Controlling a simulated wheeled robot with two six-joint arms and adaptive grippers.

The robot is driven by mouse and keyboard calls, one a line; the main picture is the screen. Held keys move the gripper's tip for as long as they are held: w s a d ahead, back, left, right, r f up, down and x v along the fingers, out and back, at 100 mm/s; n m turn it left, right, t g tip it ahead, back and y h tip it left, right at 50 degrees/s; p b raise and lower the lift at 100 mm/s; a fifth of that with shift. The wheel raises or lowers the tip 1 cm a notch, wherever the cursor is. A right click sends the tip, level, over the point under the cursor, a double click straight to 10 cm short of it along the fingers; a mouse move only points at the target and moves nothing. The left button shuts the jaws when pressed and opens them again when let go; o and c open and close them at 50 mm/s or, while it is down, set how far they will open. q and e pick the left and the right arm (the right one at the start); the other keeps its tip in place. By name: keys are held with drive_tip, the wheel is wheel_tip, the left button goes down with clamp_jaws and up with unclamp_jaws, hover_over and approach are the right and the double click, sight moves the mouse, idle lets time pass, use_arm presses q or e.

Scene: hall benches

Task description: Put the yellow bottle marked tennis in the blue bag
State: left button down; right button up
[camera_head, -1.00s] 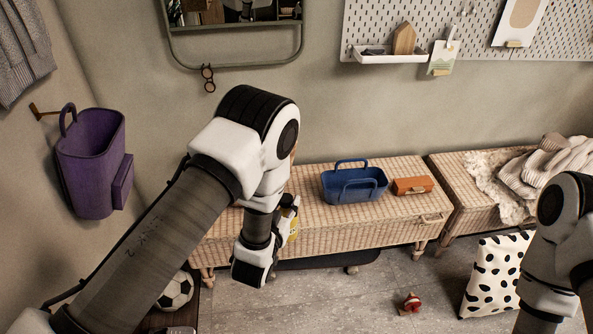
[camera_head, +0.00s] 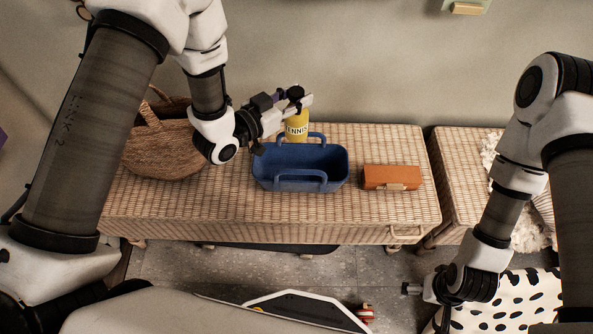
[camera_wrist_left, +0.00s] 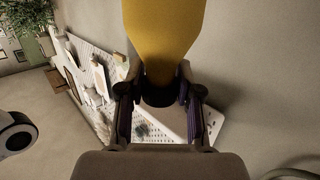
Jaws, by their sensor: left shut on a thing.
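The yellow bottle (camera_head: 296,127) with the lettering "ENNIS" visible hangs upright from my left gripper (camera_head: 297,100), which is shut on its top end. In the left wrist view the yellow body (camera_wrist_left: 165,35) and dark cap show between the fingers of my left gripper (camera_wrist_left: 162,105). The blue bag (camera_head: 300,166) stands open on the wicker bench, with two raised handles. The bottle is at the bag's back edge in the picture, its lower end partly behind the back handle. My right gripper (camera_head: 412,288) is low at the right; its jaw opening is unclear.
A brown woven basket (camera_head: 160,145) stands left of the bag, partly behind my left arm. An orange case (camera_head: 391,177) lies right of the bag on the wicker bench (camera_head: 380,222). A black-spotted white bag (camera_head: 520,295) is below my right arm.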

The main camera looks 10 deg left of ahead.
sight(289, 118)
use_arm(q)
drive_tip(key=shift+d+f+b, duration=0.1)
drive_tip(key=shift+f+b, duration=0.3)
drive_tip(key=shift+f, duration=0.15)
wheel_tip(289, 118, down, 4)
drive_tip(key=b, duration=0.3)
drive_tip(key=shift+f, duration=0.15)
